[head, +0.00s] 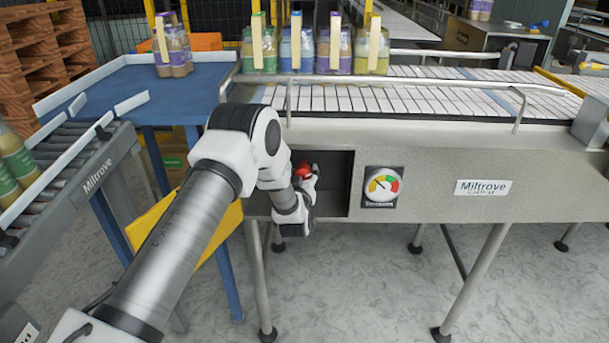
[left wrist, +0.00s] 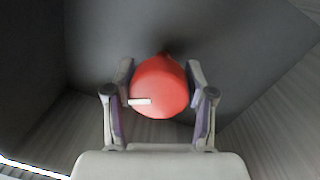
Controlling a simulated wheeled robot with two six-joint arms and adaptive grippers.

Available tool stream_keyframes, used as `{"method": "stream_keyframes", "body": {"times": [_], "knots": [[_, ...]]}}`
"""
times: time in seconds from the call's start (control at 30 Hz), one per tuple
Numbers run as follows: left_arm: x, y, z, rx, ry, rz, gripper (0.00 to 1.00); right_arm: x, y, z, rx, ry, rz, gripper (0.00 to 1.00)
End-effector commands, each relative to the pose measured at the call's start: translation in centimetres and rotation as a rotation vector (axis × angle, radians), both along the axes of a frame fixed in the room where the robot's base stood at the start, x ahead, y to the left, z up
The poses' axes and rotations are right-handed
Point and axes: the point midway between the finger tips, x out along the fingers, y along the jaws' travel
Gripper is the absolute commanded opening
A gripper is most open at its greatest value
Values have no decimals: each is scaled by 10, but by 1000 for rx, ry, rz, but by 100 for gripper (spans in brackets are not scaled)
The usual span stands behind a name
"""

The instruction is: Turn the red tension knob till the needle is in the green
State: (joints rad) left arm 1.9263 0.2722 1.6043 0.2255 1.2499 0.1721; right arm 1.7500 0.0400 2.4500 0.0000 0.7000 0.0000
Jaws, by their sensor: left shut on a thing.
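The red tension knob (head: 303,169) sits in a dark recess in the side of the conveyor frame. In the left wrist view the knob (left wrist: 160,85) is round, with a white mark on its left side. My left gripper (head: 306,181) reaches into the recess and is shut on the knob, one finger on each side. The round gauge (head: 383,187) is on the panel just right of the recess. Its dark needle points up and left, and the green band looks to be right of it. My right gripper is not in view.
The conveyor (head: 420,97) runs above the recess, with a metal guard rail (head: 400,80) along its near edge. Several bottle packs stand at its back. A blue table (head: 185,88) and a roller conveyor (head: 75,150) are at left. The floor in front is clear.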

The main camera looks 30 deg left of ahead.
Motion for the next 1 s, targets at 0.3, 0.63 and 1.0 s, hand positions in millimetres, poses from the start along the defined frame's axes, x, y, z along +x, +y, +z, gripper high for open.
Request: {"method": "stream_keyframes", "body": {"times": [0.3, 0.63, 1.0], "knots": [[0, 1, 1, 254, 155, 0, 20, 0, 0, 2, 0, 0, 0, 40], [-1, 2, 2, 520, 318, 0, 20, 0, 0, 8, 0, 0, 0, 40], [-1, 2, 2, 763, 465, -1, 20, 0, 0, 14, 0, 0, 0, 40]]}}
